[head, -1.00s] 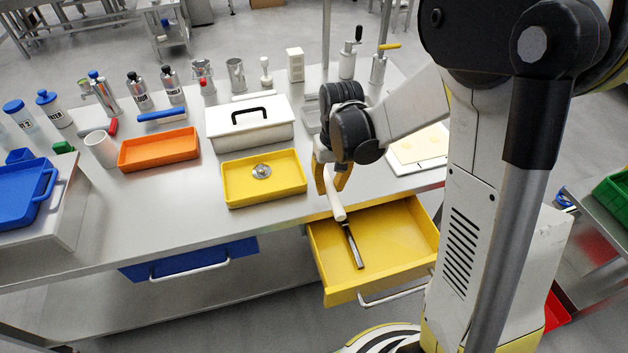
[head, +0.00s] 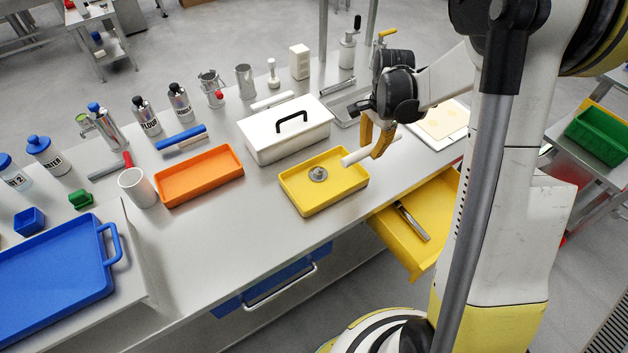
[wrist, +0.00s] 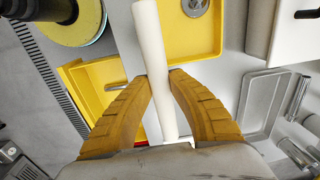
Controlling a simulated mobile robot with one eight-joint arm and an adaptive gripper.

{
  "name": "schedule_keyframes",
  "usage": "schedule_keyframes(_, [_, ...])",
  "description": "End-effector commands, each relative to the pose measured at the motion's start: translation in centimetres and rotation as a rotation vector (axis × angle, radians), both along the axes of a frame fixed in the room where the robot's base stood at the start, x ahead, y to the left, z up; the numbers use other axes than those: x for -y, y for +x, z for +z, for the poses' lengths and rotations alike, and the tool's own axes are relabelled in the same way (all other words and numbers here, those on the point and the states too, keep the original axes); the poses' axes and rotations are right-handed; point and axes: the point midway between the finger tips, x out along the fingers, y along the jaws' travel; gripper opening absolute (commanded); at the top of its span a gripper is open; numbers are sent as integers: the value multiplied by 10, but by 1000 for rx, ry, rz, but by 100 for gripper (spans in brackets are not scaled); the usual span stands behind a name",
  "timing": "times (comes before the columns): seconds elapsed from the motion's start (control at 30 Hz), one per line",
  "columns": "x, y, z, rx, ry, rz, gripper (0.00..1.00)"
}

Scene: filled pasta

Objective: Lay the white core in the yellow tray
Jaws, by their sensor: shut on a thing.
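My gripper (head: 376,138) has yellow fingers shut on the white core (head: 357,156), a plain white rod. In the wrist view the core (wrist: 151,50) runs between the fingertips (wrist: 160,76) and sticks out past them. The core is held above the bench, at the right side of the yellow tray (head: 296,203), with its left end near the tray's right rim. The tray also shows in the wrist view (wrist: 203,40). A small round metal piece (head: 318,174) lies in the tray. The rest of the tray floor is bare.
An open yellow drawer (head: 417,262) sticks out below the bench, with a dark metal tool (head: 411,221) in it. A white lidded box (head: 286,138) stands behind the tray. An orange tray (head: 199,178) stands to the left. Bottles line the back.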

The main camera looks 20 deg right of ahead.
Motion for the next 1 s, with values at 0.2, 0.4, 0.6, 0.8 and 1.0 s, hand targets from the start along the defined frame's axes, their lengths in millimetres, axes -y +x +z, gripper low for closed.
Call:
schedule_keyframes(0.2, [-38,0,-26,0,0,-7,0])
schedule_keyframes(0.4, [-86,-1,-56,0,0,-6,0])
schedule_keyframes(0.6, [-112,-2,-69,0,0,-9,0])
schedule_keyframes(0.8, [-114,-1,-85,0,0,-10,0])
schedule_keyframes(1.0, [-114,-1,-111,0,0,-10,0])
